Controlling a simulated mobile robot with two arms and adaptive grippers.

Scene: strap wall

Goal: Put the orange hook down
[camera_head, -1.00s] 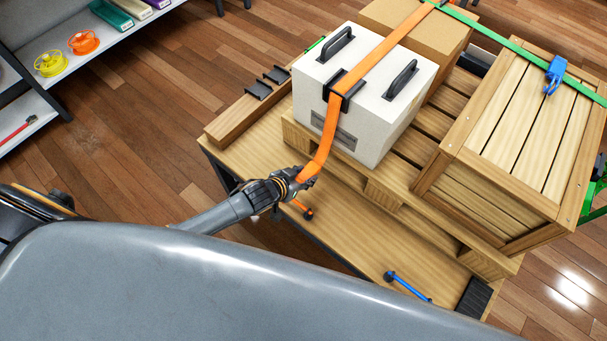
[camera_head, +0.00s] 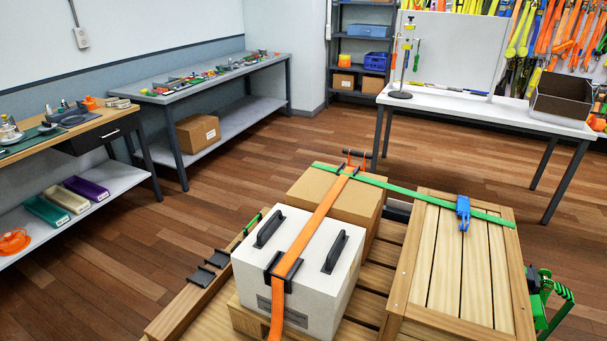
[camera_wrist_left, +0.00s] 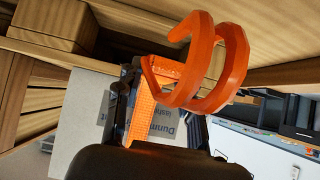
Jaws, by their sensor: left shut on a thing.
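The orange hook (camera_wrist_left: 237,62) is a thick double-curved piece, large in the left wrist view. Orange webbing (camera_wrist_left: 155,92) joins it. My left gripper (camera_wrist_left: 158,112) shows as dark parts at the lower middle of that view and is shut on the orange hook, partly hiding its base. In the head view the orange strap (camera_head: 312,228) runs over a cardboard box and a white case and leaves the bottom edge.
The white case (camera_head: 325,290), cardboard box (camera_head: 340,200) and wooden crate (camera_head: 420,270) stand on a pallet. A green strap (camera_head: 400,190) with a blue buckle (camera_head: 463,212) crosses the crate. In the wrist view, wooden boards (camera_wrist_left: 40,70) lie close around the hook.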

